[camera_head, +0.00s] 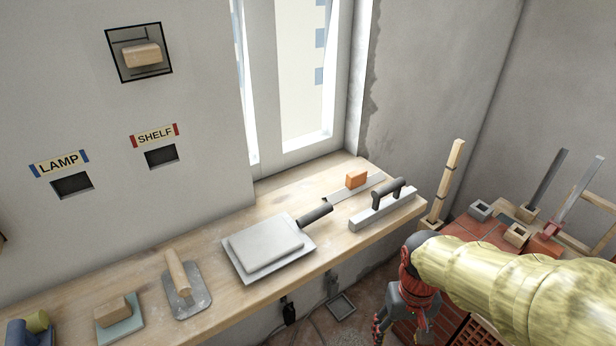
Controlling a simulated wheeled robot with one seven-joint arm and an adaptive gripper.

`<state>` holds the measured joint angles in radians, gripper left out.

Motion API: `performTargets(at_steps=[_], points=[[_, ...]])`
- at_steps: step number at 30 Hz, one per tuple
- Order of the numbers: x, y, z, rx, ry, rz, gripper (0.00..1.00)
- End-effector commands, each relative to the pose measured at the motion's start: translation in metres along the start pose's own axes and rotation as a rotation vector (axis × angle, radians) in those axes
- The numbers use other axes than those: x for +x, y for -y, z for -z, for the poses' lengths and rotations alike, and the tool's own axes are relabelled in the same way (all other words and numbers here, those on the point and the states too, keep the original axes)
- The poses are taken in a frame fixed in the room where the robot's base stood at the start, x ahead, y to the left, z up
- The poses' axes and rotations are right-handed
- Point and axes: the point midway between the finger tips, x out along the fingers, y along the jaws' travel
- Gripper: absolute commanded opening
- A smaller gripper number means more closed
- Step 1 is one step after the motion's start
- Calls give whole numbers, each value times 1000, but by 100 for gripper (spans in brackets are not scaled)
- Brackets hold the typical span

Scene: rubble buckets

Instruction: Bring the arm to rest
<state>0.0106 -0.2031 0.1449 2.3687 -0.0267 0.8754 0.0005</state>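My arm, in a pale yellow sleeve (500,280), reaches in from the lower right. My gripper (401,328) hangs at its end, pointing down, beyond the front edge of the wooden bench (225,232) and to the right of it. The two dark fingers look spread apart, with a gap between them and nothing visible in it. The fingertips are near the bottom edge of the view. The gripper appears clear of the bench.
The bench carries a slab on a trowel (265,245), a float (182,285), a grey bar with a handle (380,208) and an orange block (356,179). Reddish blocks (480,230) with upright posts stand behind my arm. A small tray (341,306) lies on the floor.

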Motion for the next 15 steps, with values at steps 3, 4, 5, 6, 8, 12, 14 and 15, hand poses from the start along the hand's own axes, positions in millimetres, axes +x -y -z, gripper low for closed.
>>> performTargets(at_steps=[3, 4, 5, 6, 8, 12, 14, 15], points=[[-41, 3, -16, 9, -95, 10, 60], [-50, 4, -19, 11, -122, 12, 60], [-59, 4, -21, 12, -149, 14, 60], [-71, 5, -24, 13, -189, 16, 60], [-89, 5, -29, 14, -250, 18, 60], [-130, 5, -38, 14, -386, 18, 60], [-147, 5, -41, 13, -438, 18, 60], [-157, 5, -42, 13, -468, 18, 60]])
